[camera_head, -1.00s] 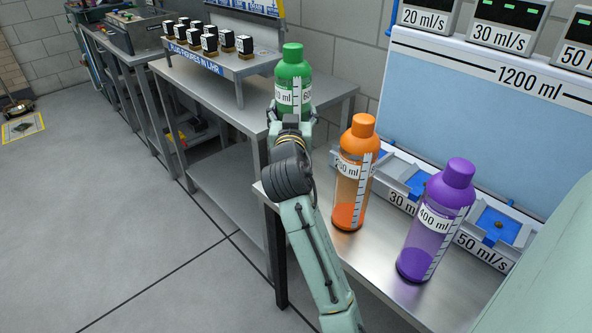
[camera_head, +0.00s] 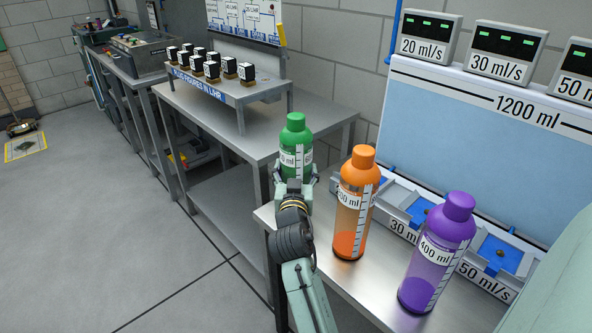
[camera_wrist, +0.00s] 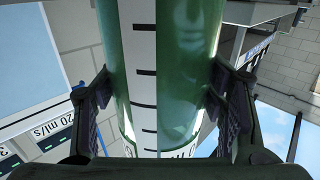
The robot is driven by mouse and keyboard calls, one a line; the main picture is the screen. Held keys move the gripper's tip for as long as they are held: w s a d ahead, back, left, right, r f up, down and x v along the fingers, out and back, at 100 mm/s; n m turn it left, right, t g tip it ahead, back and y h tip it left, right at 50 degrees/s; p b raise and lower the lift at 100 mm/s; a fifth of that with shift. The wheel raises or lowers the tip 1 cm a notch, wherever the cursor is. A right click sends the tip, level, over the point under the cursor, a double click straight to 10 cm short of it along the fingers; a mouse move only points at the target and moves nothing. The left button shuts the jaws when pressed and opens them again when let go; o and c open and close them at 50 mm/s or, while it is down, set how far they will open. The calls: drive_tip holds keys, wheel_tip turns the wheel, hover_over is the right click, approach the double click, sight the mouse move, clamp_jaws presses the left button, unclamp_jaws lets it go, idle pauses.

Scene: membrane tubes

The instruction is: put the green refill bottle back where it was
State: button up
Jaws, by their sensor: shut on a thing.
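The green refill bottle (camera_head: 296,155) is upright in my gripper (camera_head: 296,188), at the far left end of the steel table with the other bottles. The gripper is shut around its lower part, and the hand hides part of its base. I cannot tell whether the base touches the table. In the wrist view the green bottle (camera_wrist: 185,50) fills the middle, with a white scale strip, and a dark finger presses on each side.
An orange bottle (camera_head: 352,215) stands close to the right of the green one, and a purple bottle (camera_head: 440,255) further right. Behind them is a row of trays with blue pads (camera_head: 420,211) below a large tank (camera_head: 480,140). A stamp bench (camera_head: 200,105) stands at left.

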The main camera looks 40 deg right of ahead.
drive_tip(key=shift+r, duration=0.1)
drive_tip(key=o, duration=1.9)
drive_tip(key=shift+f, duration=0.2)
drive_tip(key=shift+o, duration=0.2)
drive_tip(key=shift+r, duration=0.15)
